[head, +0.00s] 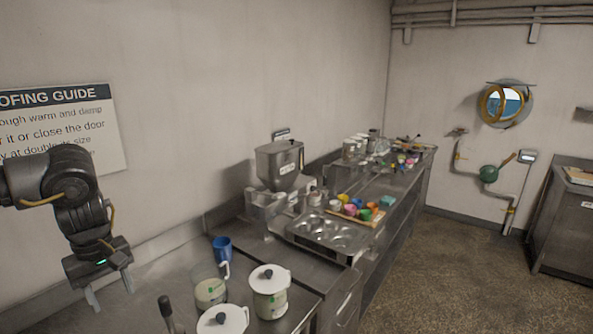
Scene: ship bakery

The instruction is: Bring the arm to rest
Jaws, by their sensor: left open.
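My left arm comes in from the left edge and bends down. My left gripper (110,289) hangs at its end with the fingers apart and nothing between them. It is above the left part of the steel counter (155,283), to the left of the jugs. My right gripper is out of the picture.
A blue cup (222,249), a clear jug (210,290) and two white-lidded pots (270,292) (222,320) stand right of the gripper. A steel hopper machine (278,165), a muffin tin (328,232) and several coloured cups (364,213) stand farther along. The floor (450,270) is clear.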

